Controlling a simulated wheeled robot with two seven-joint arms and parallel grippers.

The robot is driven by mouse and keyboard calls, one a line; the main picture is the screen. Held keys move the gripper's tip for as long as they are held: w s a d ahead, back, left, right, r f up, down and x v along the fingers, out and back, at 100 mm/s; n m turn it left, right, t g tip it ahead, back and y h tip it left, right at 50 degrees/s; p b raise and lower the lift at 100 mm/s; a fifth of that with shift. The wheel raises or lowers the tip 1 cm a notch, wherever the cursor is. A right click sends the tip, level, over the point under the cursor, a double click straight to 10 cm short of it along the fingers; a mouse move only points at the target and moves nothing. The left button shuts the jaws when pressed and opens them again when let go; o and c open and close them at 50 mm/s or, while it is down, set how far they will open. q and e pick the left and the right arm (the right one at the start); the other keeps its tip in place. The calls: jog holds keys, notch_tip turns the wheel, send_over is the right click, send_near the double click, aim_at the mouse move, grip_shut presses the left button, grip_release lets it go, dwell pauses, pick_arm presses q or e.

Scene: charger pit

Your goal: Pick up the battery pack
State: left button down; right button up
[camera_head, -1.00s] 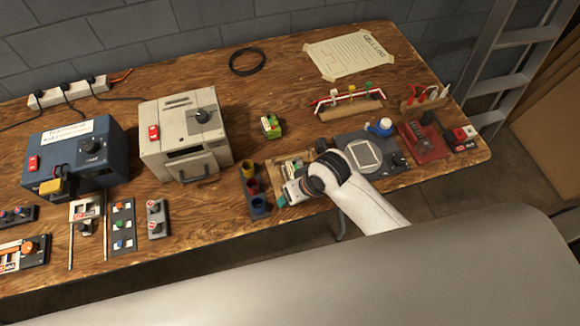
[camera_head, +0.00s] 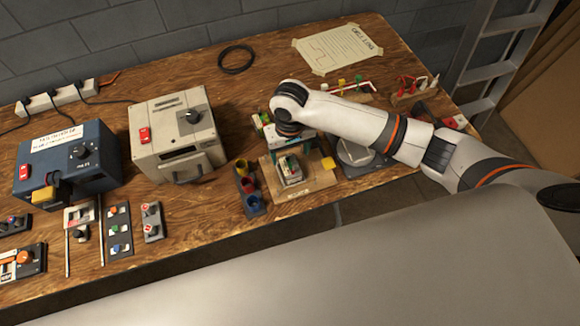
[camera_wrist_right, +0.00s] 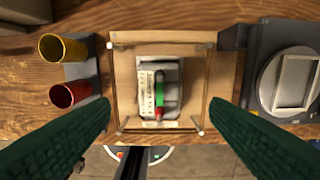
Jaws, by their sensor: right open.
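A grey block with a pale printed label and a green-and-red top piece, which looks like the battery pack (camera_head: 290,170), sits on a wooden tray (camera_head: 318,184) near the table's front. In the right wrist view the pack (camera_wrist_right: 172,78) lies inside a thin frame with corner posts, centred between my fingers. My right gripper (camera_head: 293,143) is just behind the pack in the head view. In the wrist view its two green fingers (camera_wrist_right: 160,112) are wide apart with nothing between them at the tips. My left gripper is not in view.
A holder with yellow, red and blue cups (camera_head: 247,186) stands left of the tray. A dark plate with a round pale dish (camera_head: 355,153) is to the right. A beige box (camera_head: 172,140) stands further left.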

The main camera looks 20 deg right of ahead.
aim_at(290, 165)
notch_tip(290, 165, down, 8)
jog(key=shift+r+p, duration=0.2)
jog(key=shift+p, duration=0.25)
jog(key=shift+c, duration=0.3)
jog(key=shift+r, duration=0.1)
jog(key=c, duration=1.4)
